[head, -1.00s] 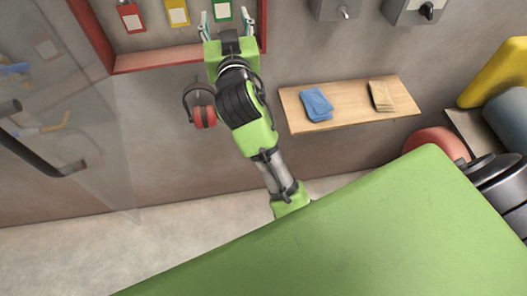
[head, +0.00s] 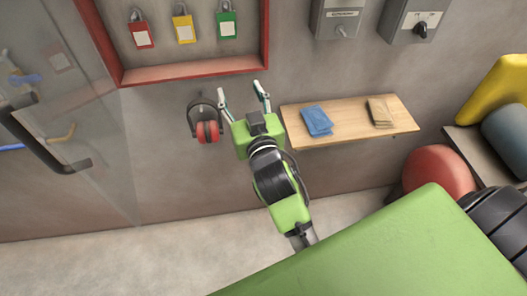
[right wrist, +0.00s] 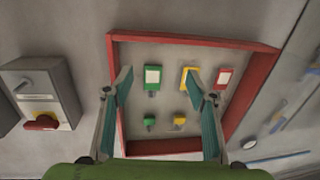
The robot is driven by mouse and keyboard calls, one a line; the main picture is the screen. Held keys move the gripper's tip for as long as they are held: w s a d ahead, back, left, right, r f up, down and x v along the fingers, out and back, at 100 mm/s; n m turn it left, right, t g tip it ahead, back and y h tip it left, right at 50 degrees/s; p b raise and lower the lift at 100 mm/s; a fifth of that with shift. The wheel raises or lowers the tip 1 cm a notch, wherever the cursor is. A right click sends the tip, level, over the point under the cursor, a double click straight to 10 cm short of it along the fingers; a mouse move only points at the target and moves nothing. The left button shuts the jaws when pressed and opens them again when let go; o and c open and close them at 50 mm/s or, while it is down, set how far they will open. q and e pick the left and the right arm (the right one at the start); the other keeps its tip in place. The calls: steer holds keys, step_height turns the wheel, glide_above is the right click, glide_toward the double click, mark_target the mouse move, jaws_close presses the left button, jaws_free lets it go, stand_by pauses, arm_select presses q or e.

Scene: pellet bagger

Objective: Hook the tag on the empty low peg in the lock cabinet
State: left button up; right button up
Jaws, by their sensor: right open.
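The lock cabinet (head: 195,69) is an open red frame on the wall at upper left in the head view. A red tag (head: 141,34), a yellow tag (head: 183,29) and a green tag (head: 227,25), padlock-shaped with pale labels, hang in a row inside it. I see no empty peg in this row. My right gripper (head: 243,88) is open and empty, below and apart from the green tag. The right wrist view shows the cabinet upside down (right wrist: 195,40), with the green tag (right wrist: 152,77) between the open fingers in the picture. My left gripper is out of view.
A clear door (head: 75,100) with a dark handle stands at left. Red ear defenders (head: 207,131) hang close left of my right gripper. A wooden shelf (head: 350,125) with cloths is to its right. Grey switch boxes (head: 410,20) are at upper right.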

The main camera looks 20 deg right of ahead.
steer(key=s+f+n+y+b, duration=0.1)
steer(key=s+f, duration=0.3)
steer(key=s, duration=0.2)
steer(key=s+f+y+b, duration=0.1)
steer(key=s+f, duration=0.3)
steer(key=s, duration=0.2)
steer(key=s+a+f+n+g+y, duration=0.1)
steer(key=s+a+f+g, duration=0.15)
steer(key=f, duration=1.05)
steer(key=s+a+f+n+g+b, duration=0.1)
steer(key=s+f+g, duration=0.2)
steer(key=f, duration=1)
steer(key=s+a+f+g+y, duration=0.1)
steer(key=s+f+g, duration=0.15)
steer(key=f, duration=1.15)
steer(key=s+d+f+g, duration=0.3)
steer(key=s+f+g, duration=0.1)
steer(key=s+f, duration=0.9)
steer(key=s+d+f+g, duration=0.2)
steer(key=s+d+f, duration=0.1)
steer(key=s, duration=0.4)
steer(key=s+d+f+g+h, duration=0.1)
steer(key=s+d+f+g, duration=0.1)
steer(key=s+d+f, duration=0.2)
steer(key=s+f, duration=0.2)
steer(key=s, duration=0.1)
steer(key=shift+s+f+n+g+h+b, duration=0.25)
steer(key=shift+s+n+g+h+b, duration=0.05)
steer(key=shift+n+b, duration=0.1)
steer(key=shift+a, duration=0.1)
